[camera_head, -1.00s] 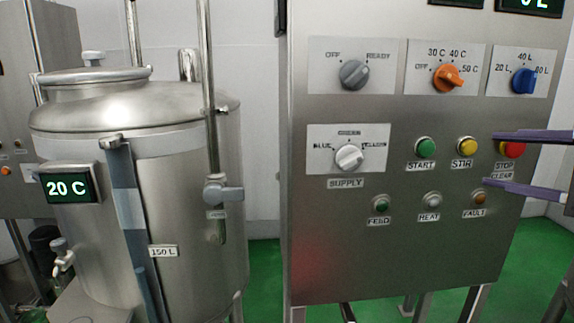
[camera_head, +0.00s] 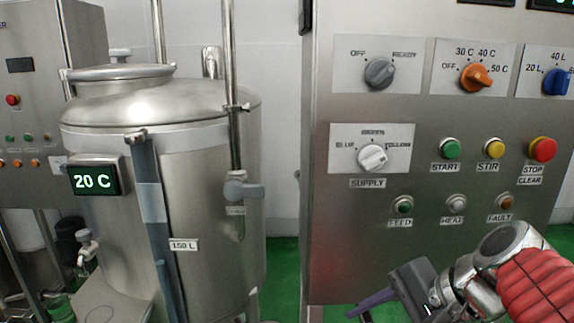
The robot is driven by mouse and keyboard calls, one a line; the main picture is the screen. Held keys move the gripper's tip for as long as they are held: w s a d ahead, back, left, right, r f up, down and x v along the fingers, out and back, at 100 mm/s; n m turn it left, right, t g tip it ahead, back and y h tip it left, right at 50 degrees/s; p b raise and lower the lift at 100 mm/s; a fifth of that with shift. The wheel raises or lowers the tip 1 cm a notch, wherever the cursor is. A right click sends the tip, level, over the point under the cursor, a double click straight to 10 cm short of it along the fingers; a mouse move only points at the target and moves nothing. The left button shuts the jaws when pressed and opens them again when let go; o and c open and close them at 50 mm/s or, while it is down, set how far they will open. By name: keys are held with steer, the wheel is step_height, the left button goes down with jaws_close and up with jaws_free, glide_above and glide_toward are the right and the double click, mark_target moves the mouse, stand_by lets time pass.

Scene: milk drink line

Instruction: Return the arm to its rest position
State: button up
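My gripper (camera_head: 366,310) is at the bottom of the picture, right of centre, below the control panel's lower edge. A purple-grey finger points down and left, and a small part of the other shows below it, cut by the picture's edge. The fingers look apart, and nothing shows between them. My wrist, silver with a red ribbed sleeve, is at the lower right. It stands in front of the panel's lower right part.
The steel control panel (camera_head: 340,240) fills the right side, with knobs and buttons. Its red stop button (camera_head: 543,149) is uncovered. A steel tank (camera_head: 205,210) stands at left, its display (camera_head: 94,179) reading 20 C. Green floor shows between tank and panel.

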steer(key=s+d+f+n+t+h, duration=0.1)
steer(key=s+f+n+h, duration=0.3)
steer(key=n, duration=0.8)
steer(key=shift+s+d+f+h, duration=0.3)
steer(key=shift+d+f+h, duration=0.15)
steer(key=shift+f+h, duration=0.35)
steer(key=shift+r, duration=0.1)
stand_by(1.1)
